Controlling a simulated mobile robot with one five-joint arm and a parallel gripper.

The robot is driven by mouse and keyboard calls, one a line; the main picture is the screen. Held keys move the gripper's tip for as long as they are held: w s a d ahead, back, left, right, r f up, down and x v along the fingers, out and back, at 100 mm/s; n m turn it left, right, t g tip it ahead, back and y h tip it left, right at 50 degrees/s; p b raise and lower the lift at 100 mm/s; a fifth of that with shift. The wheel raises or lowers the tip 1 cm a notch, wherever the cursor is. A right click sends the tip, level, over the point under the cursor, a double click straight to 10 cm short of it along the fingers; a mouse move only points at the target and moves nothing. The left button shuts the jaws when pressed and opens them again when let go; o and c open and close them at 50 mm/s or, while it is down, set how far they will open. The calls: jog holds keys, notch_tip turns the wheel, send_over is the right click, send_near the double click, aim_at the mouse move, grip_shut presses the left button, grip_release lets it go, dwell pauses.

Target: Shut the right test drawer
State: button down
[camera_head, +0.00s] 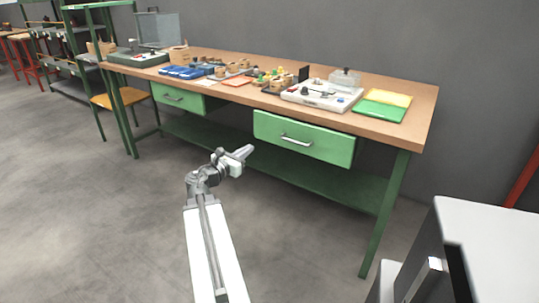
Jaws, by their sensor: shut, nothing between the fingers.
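The right test drawer (302,139) is a green drawer with a silver bar handle (296,141), under the right part of the workbench top. Its front stands out from under the bench edge, so it looks pulled out. A second green drawer (178,98) hangs under the bench further left, and it also seems to stand out. My gripper (250,150) is shut and empty, at the end of my outstretched arm. In the picture it lies just left of and below the right drawer's lower left corner. I cannot tell whether it touches the drawer.
The wooden workbench (412,112) carries a white device (322,95), green and yellow folders (381,107), blue trays (184,72) and coil parts. A green lower shelf (330,188) spans the legs. A white-topped unit (490,240) stands front right. The floor before the bench is clear.

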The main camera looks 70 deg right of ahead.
aim_at(275, 130)
jog(key=x, duration=1.4)
jog(key=shift+s+d+r, duration=0.25)
jog(key=shift+s+r, duration=0.05)
jog(key=shift+s, duration=0.05)
